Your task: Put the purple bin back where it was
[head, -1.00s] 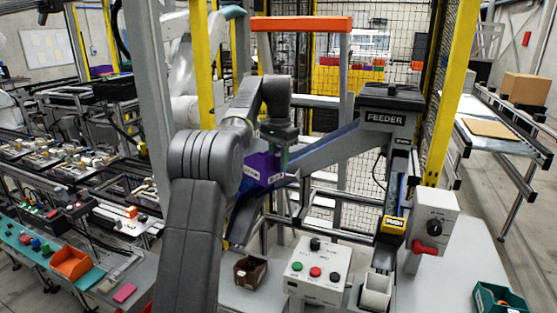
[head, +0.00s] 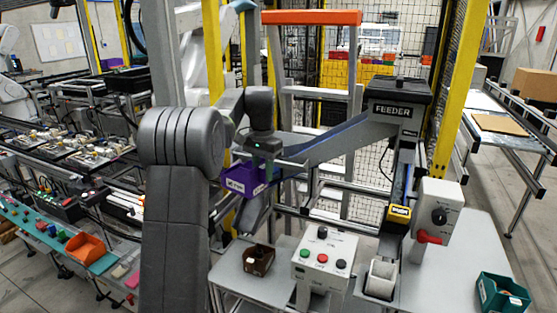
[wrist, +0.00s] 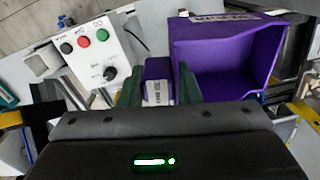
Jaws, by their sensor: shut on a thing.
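The purple bin (head: 240,183) hangs in the air in the head view, above and left of the control box. Its front carries a white label. My gripper (head: 263,152) is above it, at the end of my arm. In the wrist view, my gripper's green fingers (wrist: 159,90) are shut on a narrow purple labelled part of the bin. The bin's open, empty-looking body (wrist: 222,55) extends to the right of the fingers. In the head view my gripper hides part of the bin's rear.
Below are a brown bin (head: 258,260), a control box (head: 325,258) with buttons and a white container (head: 381,279). A green bin (head: 502,294) stands far right. The feeder chute (head: 345,140) slopes behind the purple bin. Bare grey tabletop (head: 450,250) lies right.

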